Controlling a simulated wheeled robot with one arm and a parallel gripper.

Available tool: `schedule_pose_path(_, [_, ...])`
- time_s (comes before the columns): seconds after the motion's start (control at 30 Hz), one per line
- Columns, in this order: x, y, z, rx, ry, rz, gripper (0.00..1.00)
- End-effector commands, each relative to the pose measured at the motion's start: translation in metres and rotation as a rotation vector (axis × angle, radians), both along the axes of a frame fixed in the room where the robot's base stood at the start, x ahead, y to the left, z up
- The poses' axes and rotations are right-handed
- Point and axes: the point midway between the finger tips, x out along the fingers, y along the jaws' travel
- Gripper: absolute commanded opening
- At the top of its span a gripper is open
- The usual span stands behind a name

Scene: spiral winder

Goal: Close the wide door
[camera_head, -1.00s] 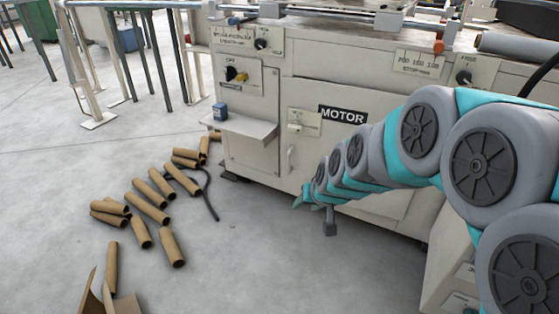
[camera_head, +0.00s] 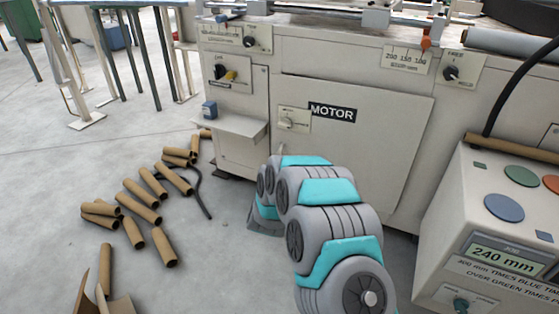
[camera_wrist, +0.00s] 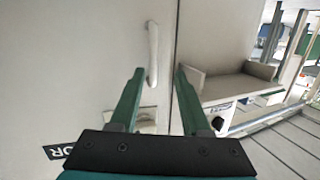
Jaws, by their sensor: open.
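The wide door (camera_head: 375,140) is the large cream panel marked MOTOR on the machine front. It looks shut or nearly flush; I cannot tell if a small gap remains. It also shows in the wrist view (camera_wrist: 75,70), turned over, with a white vertical handle (camera_wrist: 152,50) near its edge seam. My gripper (camera_wrist: 158,72) is open and empty, its green fingers pointing at the door. The handle appears between the fingertips in the picture, but contact cannot be told. In the head view my arm hides the gripper and the door's lower left.
A control box (camera_head: 500,230) with coloured buttons stands at the right. A small shelf (camera_head: 230,125) juts out left of the door. Several cardboard tubes (camera_head: 138,206) lie on the floor at the left.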

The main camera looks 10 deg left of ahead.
Motion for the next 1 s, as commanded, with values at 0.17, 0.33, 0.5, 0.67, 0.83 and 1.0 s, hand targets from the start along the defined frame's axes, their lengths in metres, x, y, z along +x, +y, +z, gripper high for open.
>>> schedule_pose_path(0.17, [0.0,-0.005,-0.012,-0.05,-0.099,-0.046,0.47])
schedule_pose_path(0.33, [0.0,-0.006,-0.012,-0.064,-0.132,-0.059,0.47])
schedule_pose_path(0.5, [0.009,-0.007,-0.012,-0.064,-0.136,-0.061,0.47])
schedule_pose_path(0.67, [0.026,-0.009,-0.012,-0.064,-0.136,-0.062,0.47])
schedule_pose_path(0.83, [0.049,-0.01,-0.011,-0.064,-0.138,-0.062,0.47])
schedule_pose_path(1.0, [0.068,-0.01,-0.011,-0.062,-0.136,-0.06,0.47])
